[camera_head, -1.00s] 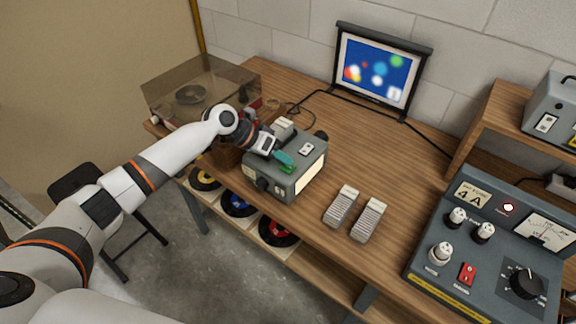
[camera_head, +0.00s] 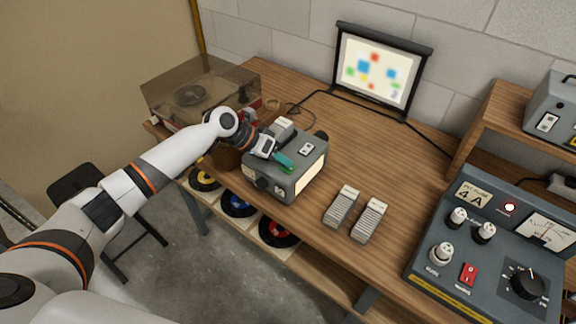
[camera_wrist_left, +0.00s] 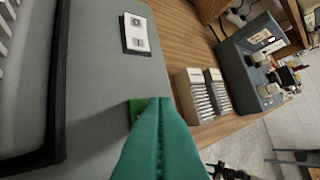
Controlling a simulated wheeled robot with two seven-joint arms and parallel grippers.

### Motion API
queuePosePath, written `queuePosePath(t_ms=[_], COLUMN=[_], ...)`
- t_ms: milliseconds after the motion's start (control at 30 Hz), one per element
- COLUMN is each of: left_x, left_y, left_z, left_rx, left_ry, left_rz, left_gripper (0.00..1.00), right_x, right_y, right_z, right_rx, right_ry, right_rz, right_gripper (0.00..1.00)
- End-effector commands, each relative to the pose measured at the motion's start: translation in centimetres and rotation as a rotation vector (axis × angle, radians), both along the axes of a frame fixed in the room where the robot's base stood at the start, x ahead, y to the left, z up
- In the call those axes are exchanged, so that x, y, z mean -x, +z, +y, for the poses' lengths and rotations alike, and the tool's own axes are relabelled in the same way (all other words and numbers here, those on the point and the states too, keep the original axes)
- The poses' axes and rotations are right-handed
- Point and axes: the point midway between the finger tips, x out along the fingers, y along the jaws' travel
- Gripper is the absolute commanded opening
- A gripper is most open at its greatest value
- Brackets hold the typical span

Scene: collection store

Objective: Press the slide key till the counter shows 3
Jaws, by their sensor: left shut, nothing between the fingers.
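The grey slide projector (camera_head: 291,185) stands on the wooden bench. A green key (camera_wrist_left: 136,110) on its top shows in the left wrist view, partly hidden behind my fingers. My left gripper (camera_head: 287,161) is shut and empty, its teal fingertips (camera_wrist_left: 158,125) over the key. I cannot tell whether they touch it. The screen (camera_head: 377,71) behind shows a white slide with coloured squares and a small faint mark at its lower right, too blurred to read. My right gripper is not in view.
Two slide trays (camera_head: 342,206) lie right of the projector. A grey power unit (camera_head: 490,250) with knobs and a red switch fills the bench's right. A covered record player (camera_head: 200,95) stands behind my left arm. The bench before the screen is mostly clear.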

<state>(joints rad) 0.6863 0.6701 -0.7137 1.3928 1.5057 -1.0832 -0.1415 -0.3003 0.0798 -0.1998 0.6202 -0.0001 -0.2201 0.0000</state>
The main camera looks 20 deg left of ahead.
Motion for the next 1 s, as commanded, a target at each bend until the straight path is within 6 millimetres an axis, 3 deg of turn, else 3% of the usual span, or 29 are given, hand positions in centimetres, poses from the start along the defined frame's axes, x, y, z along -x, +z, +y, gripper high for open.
queuePosePath(t_ms=[400,767,1000], left_x=[0.0,0.0,0.0], left_y=[1.7,1.7,3.7], left_z=[0.0,0.0,0.0], left_rx=[0.0,0.0,0.0], left_ry=[-0.002,-0.001,-0.001], left_rz=[0.002,0.001,-0.001], left_gripper=[0.0,0.0,0.0], right_x=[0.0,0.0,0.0], right_y=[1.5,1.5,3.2], right_z=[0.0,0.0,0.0], right_rx=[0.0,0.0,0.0], right_ry=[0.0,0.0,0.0], right_rz=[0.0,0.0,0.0], right_gripper=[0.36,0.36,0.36])
